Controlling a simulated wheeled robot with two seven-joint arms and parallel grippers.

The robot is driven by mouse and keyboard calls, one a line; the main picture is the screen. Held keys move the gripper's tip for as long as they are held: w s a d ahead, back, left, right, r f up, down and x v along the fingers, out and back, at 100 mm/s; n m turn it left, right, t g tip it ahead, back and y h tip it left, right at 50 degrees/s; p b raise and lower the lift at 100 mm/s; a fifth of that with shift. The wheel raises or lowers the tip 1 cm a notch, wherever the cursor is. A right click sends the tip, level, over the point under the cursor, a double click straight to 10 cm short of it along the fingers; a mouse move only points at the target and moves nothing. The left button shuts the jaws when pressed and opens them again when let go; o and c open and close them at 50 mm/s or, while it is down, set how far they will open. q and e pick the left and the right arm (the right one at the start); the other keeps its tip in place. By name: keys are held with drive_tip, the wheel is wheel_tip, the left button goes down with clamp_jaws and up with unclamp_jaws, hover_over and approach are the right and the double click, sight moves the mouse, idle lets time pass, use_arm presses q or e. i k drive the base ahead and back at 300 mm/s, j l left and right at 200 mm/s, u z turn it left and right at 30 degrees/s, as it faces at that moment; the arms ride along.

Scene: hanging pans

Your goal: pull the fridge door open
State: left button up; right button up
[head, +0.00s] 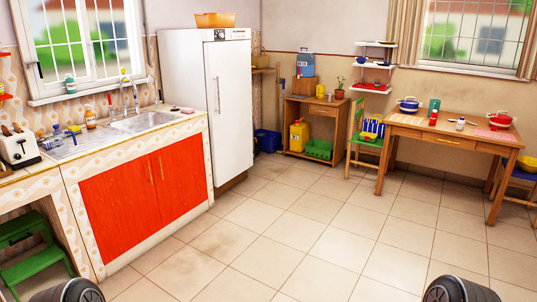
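The white fridge (229,112) stands against the back wall, right of the sink counter. Its door faces right and toward me and looks closed. A long vertical handle (217,94) runs along the door's left side. Two dark rounded parts of my own body show at the bottom edge, one at the left and one at the right. Neither gripper is in view, so both are far from the fridge handle in this picture.
The counter with red cabinet doors (140,190) runs along the left, up to the fridge. A green step stool (32,255) stands at lower left. A wooden table (455,138) and a green chair (365,140) are at right. The tiled floor (290,230) before the fridge is clear.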

sight(228, 69)
drive_tip(key=i+z, duration=0.15)
drive_tip(key=i, duration=3.3)
drive_tip(key=i+l+u, duration=0.1)
drive_tip(key=i, duration=0.75)
drive_tip(key=i+l, duration=0.1)
drive_tip(key=i, duration=0.7)
drive_tip(key=i+l+u, duration=0.1)
drive_tip(key=i, duration=0.7)
